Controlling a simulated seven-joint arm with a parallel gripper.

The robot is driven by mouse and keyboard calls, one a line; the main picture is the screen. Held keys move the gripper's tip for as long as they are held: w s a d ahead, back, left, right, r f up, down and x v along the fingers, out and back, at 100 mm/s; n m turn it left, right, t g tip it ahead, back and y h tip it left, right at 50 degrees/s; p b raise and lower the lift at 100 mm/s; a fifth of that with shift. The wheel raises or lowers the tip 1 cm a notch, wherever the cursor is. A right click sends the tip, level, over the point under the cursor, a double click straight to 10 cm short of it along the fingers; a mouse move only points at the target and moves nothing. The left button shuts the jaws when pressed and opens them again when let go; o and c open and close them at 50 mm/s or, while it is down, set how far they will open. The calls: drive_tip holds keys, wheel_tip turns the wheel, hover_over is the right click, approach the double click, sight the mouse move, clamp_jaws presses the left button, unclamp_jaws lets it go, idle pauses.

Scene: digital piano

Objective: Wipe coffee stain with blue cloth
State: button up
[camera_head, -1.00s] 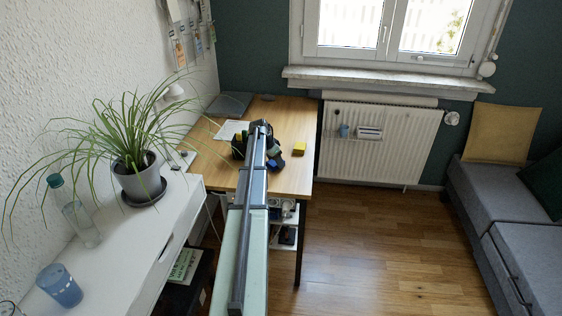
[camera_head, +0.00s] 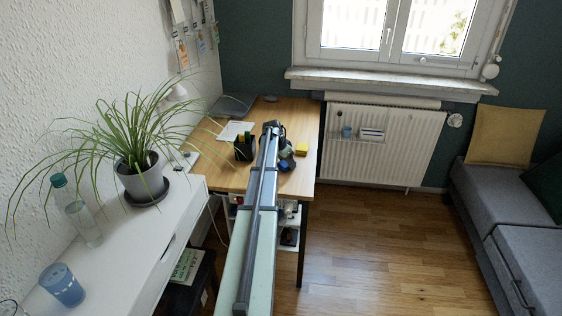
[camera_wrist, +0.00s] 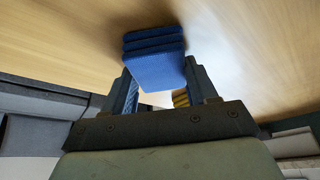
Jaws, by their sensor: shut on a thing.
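My gripper (camera_wrist: 158,78) is shut on a folded blue cloth (camera_wrist: 153,48), which sticks out past its fingertips in the wrist view. The cloth is close to the wooden desk surface; whether it touches cannot be told. In the head view, a small blue patch, likely the cloth (camera_head: 287,164), shows at the right of my arm's end, over the wooden desk (camera_head: 232,178). My arm hides part of the desk there. I cannot make out a coffee stain in either view.
A yellow block (camera_head: 302,150) lies near the desk's right edge. A dark pen holder (camera_head: 244,151) stands left of my arm, with a white sheet (camera_head: 235,131) behind it. A potted plant (camera_head: 143,180), bottle (camera_head: 77,212) and blue cup (camera_head: 62,285) stand on the white cabinet.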

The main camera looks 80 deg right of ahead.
drive_tip(key=shift+s, duration=0.55)
drive_tip(key=shift+w, duration=3.55)
wheel_tip(320, 180, up, 8)
drive_tip(key=shift+w+r, duration=0.1)
drive_tip(key=w+a+r+n+t+h, duration=0.15)
drive_tip(key=w+a+r+n, duration=0.25)
drive_tip(key=w+a+r, duration=0.65)
drive_tip(key=w+a+r+n+t, duration=0.2)
drive_tip(key=w+a+r+n, duration=0.2)
drive_tip(key=w+a+r, duration=0.65)
drive_tip(key=w+a+r+n+t+y, duration=0.1)
drive_tip(key=w+a+r+n, duration=0.4)
drive_tip(key=a+r, duration=0.4)
drive_tip(key=w+a+r+n+t+y, duration=0.1)
drive_tip(key=w+a+r+n, duration=0.4)
drive_tip(key=a, duration=1.2)
drive_tip(key=w+r+t, duration=0.1)
drive_tip(key=w+r, duration=0.2)
drive_tip(key=shift+r, duration=0.4)
